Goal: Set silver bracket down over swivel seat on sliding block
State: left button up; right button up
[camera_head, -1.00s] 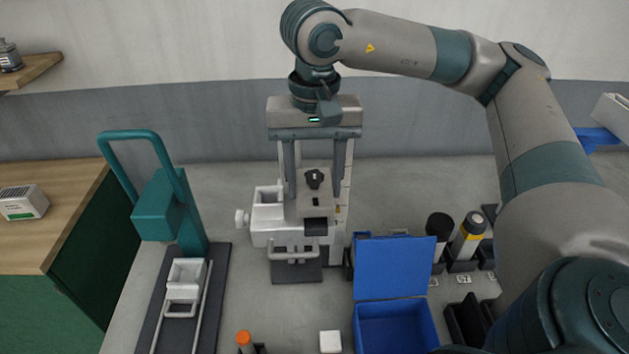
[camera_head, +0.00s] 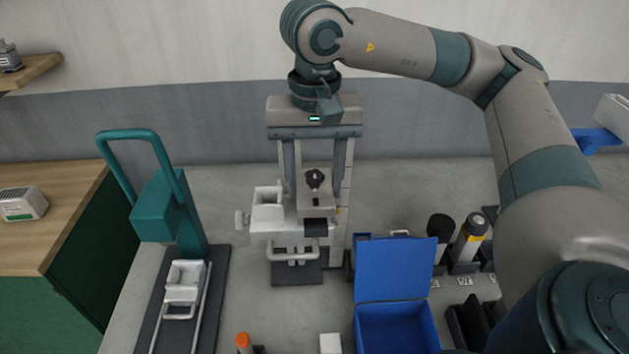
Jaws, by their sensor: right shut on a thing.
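My right gripper (camera_head: 315,190) points straight down at the centre, its two fingers on either side of a light grey bracket (camera_head: 316,203) with a black knob on top. It is shut on this bracket. The bracket is in front of a white machine (camera_head: 266,212) with a side knob and a front handle; I cannot tell whether they touch. On the left, a white block (camera_head: 186,276) with a loop handle sits on rails below a teal press (camera_head: 160,208), and looks like the sliding block. I cannot make out the swivel seat for sure. My left gripper is out of view.
An open blue box (camera_head: 396,268) stands right of centre, with dark cylinders (camera_head: 470,238) in holders beside it. An orange-capped item (camera_head: 243,342) and a white cube (camera_head: 330,343) are at the front. A green cabinet with a wooden top (camera_head: 60,230) is at left.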

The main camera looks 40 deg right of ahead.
dwell(0.4)
jog(key=shift+f+b, duration=1.05)
jog(key=shift+b, duration=0.15)
dwell(0.8)
jog(key=o, duration=1.4)
jog(key=shift+c, duration=0.2)
